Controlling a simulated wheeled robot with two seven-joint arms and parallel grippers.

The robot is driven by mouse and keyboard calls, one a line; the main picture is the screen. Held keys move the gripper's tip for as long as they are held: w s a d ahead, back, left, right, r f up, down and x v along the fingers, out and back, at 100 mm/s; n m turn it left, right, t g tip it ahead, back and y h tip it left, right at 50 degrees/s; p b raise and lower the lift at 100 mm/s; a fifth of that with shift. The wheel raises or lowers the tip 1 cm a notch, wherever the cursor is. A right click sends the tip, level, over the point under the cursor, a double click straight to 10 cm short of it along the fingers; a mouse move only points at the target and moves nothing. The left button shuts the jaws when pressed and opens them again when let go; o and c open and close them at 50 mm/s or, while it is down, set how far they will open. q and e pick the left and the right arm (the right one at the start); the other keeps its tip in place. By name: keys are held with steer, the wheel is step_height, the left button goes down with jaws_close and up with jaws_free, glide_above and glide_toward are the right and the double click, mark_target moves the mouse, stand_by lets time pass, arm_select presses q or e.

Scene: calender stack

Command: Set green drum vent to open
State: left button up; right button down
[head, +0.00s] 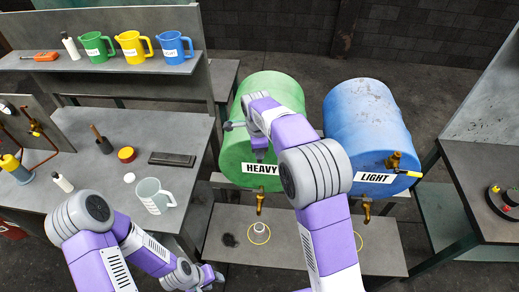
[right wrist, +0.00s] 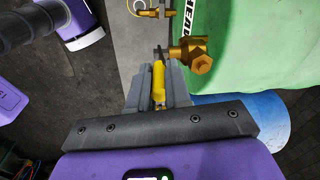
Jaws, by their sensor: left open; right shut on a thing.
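The green drum (head: 238,130), labelled HEAVY, lies on its side on a rack in the head view; its front also shows in the right wrist view (right wrist: 250,50). Its brass vent valve (right wrist: 190,56) has a yellow lever handle (right wrist: 158,82). My right gripper (right wrist: 159,72) is shut on this handle, one finger on each side. In the head view my right arm hides the vent and the fingertips. My left gripper (head: 212,276) is open and empty, low in front of the rack, well away from the drum.
A blue drum (head: 365,115) labelled LIGHT lies to the right, with its own brass vent (head: 394,161) and yellow handle. Brass taps (head: 260,203) hang below the drums over a shelf with yellow rings. A left bench holds a clear jug (head: 152,196).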

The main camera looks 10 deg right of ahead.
steer(key=c, duration=1.1)
jaws_free()
steer(key=r, duration=0.7)
steer(key=shift+s+a+r, duration=0.2)
steer(key=shift+s+r, duration=0.05)
steer(key=shift+s, duration=0.15)
steer(key=shift+f, duration=0.1)
